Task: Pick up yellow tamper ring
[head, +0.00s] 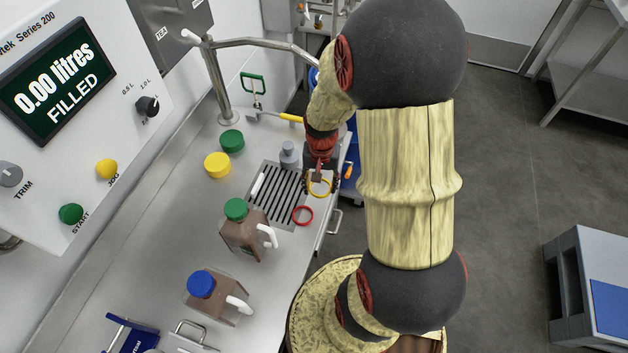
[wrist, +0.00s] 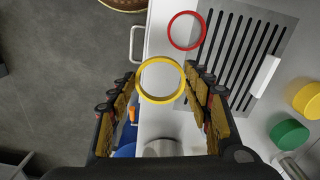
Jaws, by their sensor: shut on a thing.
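The yellow tamper ring (head: 320,195) is a thin open hoop near the counter's front edge. It also shows in the wrist view (wrist: 160,101), between the two fingertips. My gripper (head: 320,181) is shut on it, with a finger touching each side of the ring in the wrist view (wrist: 162,76). Through the hoop I see the pale counter edge. The ring looks larger than the red ring in the wrist view, so it seems nearer the camera; its exact height above the counter is hard to tell.
A red ring (head: 302,215) lies by the slotted drain grate (head: 262,212). A grey bottle (head: 289,155) stands just left of my gripper. Green-capped (head: 240,235) and blue-capped (head: 215,298) jugs stand nearer. Green (head: 231,140) and yellow (head: 217,165) caps lie behind the grate.

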